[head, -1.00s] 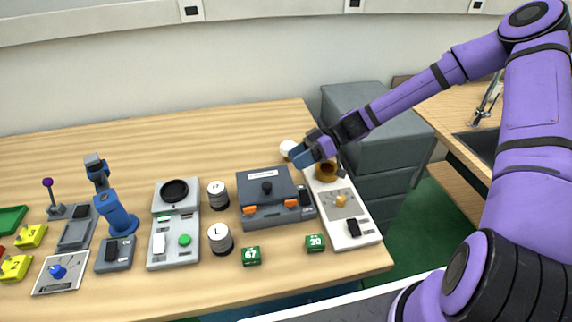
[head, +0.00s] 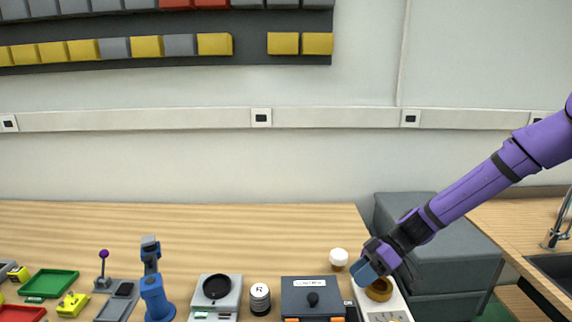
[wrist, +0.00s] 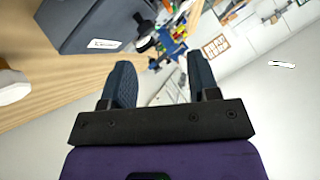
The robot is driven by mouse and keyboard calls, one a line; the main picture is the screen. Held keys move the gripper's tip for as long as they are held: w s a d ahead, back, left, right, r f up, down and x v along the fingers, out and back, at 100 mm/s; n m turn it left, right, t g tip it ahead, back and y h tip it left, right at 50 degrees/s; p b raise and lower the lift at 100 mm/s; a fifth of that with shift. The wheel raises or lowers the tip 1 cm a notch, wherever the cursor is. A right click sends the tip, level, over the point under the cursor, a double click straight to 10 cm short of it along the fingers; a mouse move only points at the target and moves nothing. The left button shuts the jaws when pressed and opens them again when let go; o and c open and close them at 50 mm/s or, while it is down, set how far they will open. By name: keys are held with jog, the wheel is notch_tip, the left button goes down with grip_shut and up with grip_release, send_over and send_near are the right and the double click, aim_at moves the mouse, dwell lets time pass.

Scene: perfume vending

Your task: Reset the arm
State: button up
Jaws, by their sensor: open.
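My purple arm reaches in from the right in the head view. My gripper (head: 366,270) is over the right end of the wooden table, just above a white device with a brown-gold ring (head: 379,289). In the wrist view my gripper (wrist: 158,80) shows two dark fingers spread apart with nothing between them. Whether a finger touches the ring is hard to tell.
A white-capped jar (head: 339,259) is behind. The table's back strip (head: 200,225) is clear.

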jog(key=s+d+r+m+t+h, duration=0.2)
jog(key=s+d+r+m+h, duration=0.1)
jog(key=s+r, duration=0.5)
jog(key=s+d+r+m+t+h, duration=0.3)
jog(key=s+r+m, duration=0.3)
jog(key=r, duration=0.6)
jog(key=s+d+r+m+t+h, duration=0.3)
jog(key=s+d+r+m+h, duration=0.1)
jog(key=s+r, duration=0.6)
jog(key=shift+d+m, duration=0.6)
jog(key=shift+d, duration=0.15)
